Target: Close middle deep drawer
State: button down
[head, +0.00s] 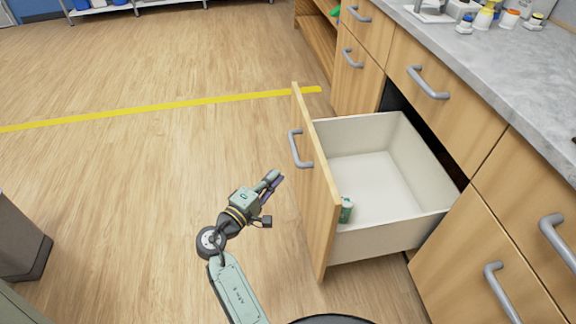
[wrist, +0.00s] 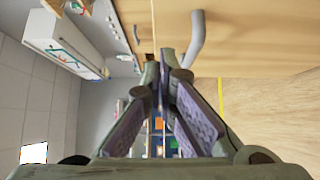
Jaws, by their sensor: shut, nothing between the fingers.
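The deep drawer (head: 375,180) is pulled far out of the wooden cabinet in the head view. Its front panel (head: 318,200) faces left and carries a grey bar handle (head: 297,148).
A grey countertop (head: 480,50) with several bottles (head: 485,18) runs above the cabinets. Other closed drawers with grey handles (head: 428,82) flank the open one. The wooden floor (head: 120,190) to the left is clear, with a yellow line (head: 160,108) across it.

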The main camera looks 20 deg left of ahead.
jog(key=p, duration=0.2)
send_near(313, 147)
jog(key=w+a, duration=0.2)
jog(key=shift+w+d+r+p, duration=0.1)
jog(key=shift+w+d+p, duration=0.2)
jog(key=shift+w+d, duration=0.35)
jog(key=shift+w+d+r+p, duration=0.1)
jog(key=shift+w+d+p, duration=0.3)
jog(key=shift+d, duration=0.5)
jog(key=shift+w, duration=0.1)
